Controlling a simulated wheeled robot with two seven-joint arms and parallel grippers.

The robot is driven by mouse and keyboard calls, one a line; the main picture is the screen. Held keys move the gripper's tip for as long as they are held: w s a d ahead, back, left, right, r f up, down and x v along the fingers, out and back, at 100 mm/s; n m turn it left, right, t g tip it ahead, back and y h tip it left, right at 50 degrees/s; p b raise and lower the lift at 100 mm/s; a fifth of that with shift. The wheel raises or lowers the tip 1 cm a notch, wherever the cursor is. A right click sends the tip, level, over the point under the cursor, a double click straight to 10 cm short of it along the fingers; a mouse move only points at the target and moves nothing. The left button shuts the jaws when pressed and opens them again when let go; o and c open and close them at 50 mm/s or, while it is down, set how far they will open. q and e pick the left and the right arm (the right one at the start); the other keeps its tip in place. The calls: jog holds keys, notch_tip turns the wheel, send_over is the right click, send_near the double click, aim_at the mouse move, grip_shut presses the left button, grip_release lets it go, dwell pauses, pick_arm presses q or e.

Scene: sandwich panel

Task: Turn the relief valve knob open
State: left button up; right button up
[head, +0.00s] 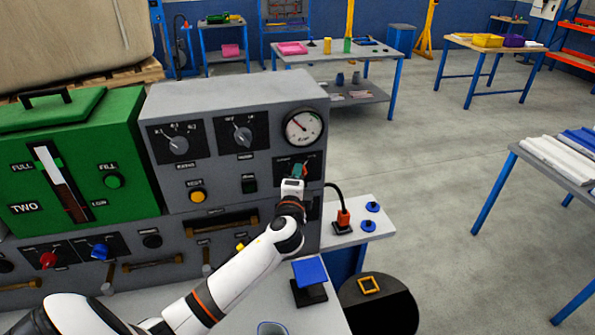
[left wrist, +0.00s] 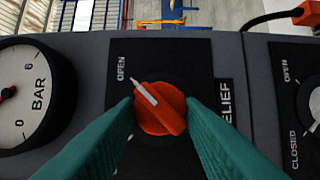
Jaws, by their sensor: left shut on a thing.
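The relief valve knob (left wrist: 165,118) is orange-red with a white pointer line, on a black plate (left wrist: 188,60) marked RELIEF. In the left wrist view the line points to the upper left, towards the OPEN label (left wrist: 121,68). My left gripper (left wrist: 160,106) has its teal fingers on both sides of the knob and is shut on it. In the head view the left gripper (head: 299,169) reaches the grey panel (head: 285,105) just below the pressure gauge (head: 303,127) and covers most of the knob. My right gripper is not in view.
Another black plate (left wrist: 285,110) with OPEN and CLOSED labels and a grey knob is beside the relief plate. A red plug (head: 343,217) with a black cable stands right of the panel. A blue-topped block (head: 309,271) is on the bench below my arm.

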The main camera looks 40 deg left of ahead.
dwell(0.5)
pick_arm(q)
jog(key=o, duration=1)
jog(key=b+v, duration=0.3)
jog(key=v, duration=0.9)
